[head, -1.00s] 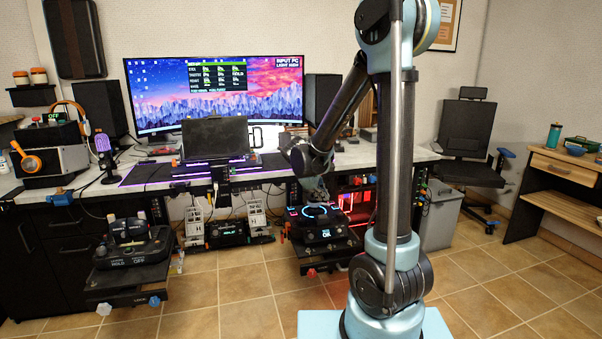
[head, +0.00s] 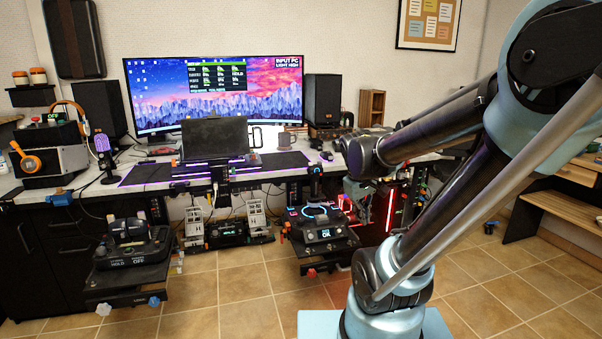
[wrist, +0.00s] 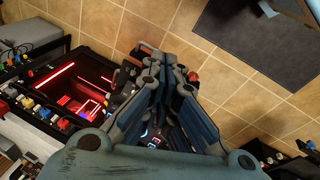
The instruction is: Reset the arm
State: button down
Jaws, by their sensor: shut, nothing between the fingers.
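My arm leans to the right in the head view, with its elbow at the upper right and its forearm reaching back left to the wrist. My gripper (head: 353,197) hangs below the wrist, small and partly unclear, near the right side of the control panel (head: 325,234) with a lit ring and an "OK" screen. In the wrist view my gripper (wrist: 168,112) shows its blue-grey fingers drawn together, with nothing held. Part of the lit panel shows beyond and between the finger links (wrist: 150,138).
A second control panel (head: 132,250) juts out at left. A red-lit computer case (wrist: 75,85) is beside the gripper. The tiled floor (head: 230,300) in front is clear.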

jog(key=s+f+m+y, duration=0.2)
jog(key=s+f+m, duration=0.2)
jog(key=s, duration=0.7)
jog(key=shift+s+m, duration=0.15)
jog(key=shift+m, duration=0.45)
jog(key=shift+w+f, duration=0.25)
jog(key=shift+w, duration=0.15)
dwell(0.5)
